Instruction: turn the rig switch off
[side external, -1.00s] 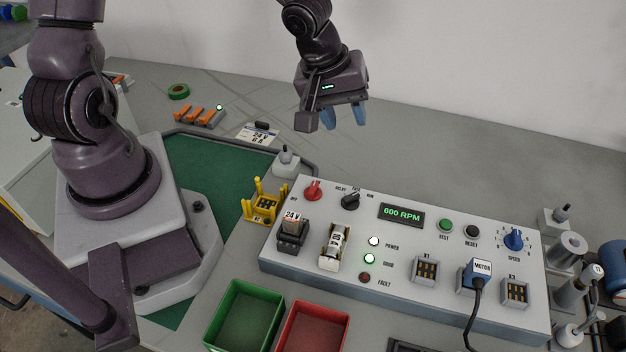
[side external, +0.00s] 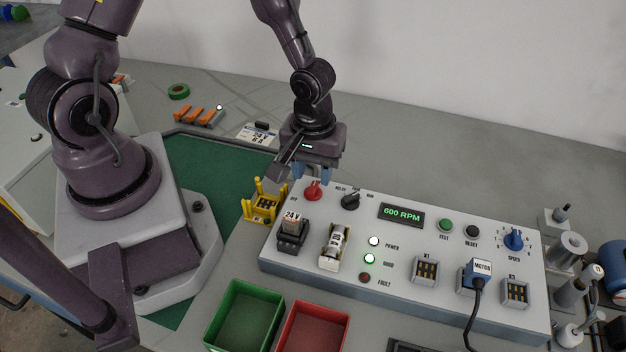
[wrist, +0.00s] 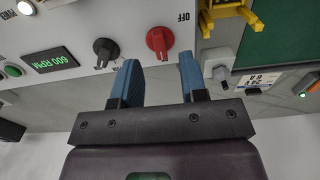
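The rig switch is a red rotary knob (side external: 313,190) at the top left of the grey control panel (side external: 400,290). In the wrist view the red knob (wrist: 160,41) has the word OFF beside it and lies just beyond my fingers, roughly between their lines. My gripper (side external: 311,174) is above the panel's back left edge, close to the red knob. Its two blue fingers (wrist: 157,72) stand apart with nothing between them. I see no contact with the knob. The POWER lamp (side external: 374,241) is lit, and the display (side external: 401,214) reads 600 RPM.
A black selector knob (side external: 351,201) sits right of the red knob. A yellow holder (side external: 264,206) stands left of the panel. A grey-white capped piece (wrist: 217,64) is near my fingers in the wrist view. Green (side external: 232,338) and red (side external: 297,342) bins stand in front.

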